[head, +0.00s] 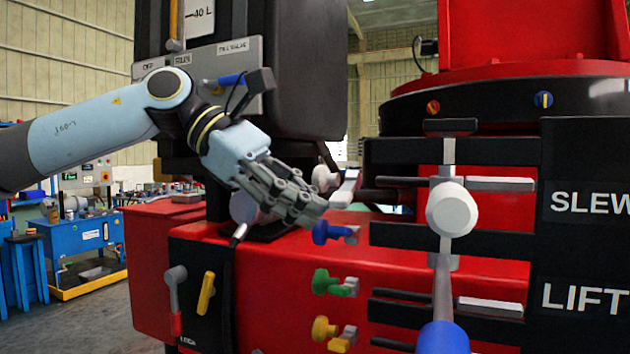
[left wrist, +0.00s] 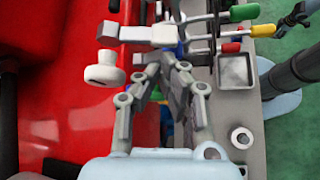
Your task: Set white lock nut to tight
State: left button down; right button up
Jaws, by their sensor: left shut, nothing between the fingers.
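The white lock nut (head: 325,179) is a round white knob on the dark and red crane stand, with a pale grey tab (head: 346,188) beside it. It stands above the blue, green and yellow knobs. The left wrist view shows a white knob (left wrist: 103,72) beside a pale bar, left of the fingers. My left gripper (head: 308,208) is shut and empty, just below and left of the white lock nut in the head view. Its fingers also show in the left wrist view (left wrist: 165,72). Whether they touch the nut cannot be told. My right gripper is not in view.
Blue (head: 334,232), green (head: 335,283) and yellow (head: 335,330) knobs sit below. A lever with a white ball (head: 452,210) stands in front of the SLEW and LIFT panels. A red-handled lever (head: 175,305) and a yellow handle (head: 206,293) are at lower left.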

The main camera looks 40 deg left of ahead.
pick_arm(q)
jog(key=shift+p+x, duration=0.3)
jog(key=shift+x, duration=0.45)
jog(key=shift+r+b, duration=0.15)
jog(key=shift+b, duration=0.3)
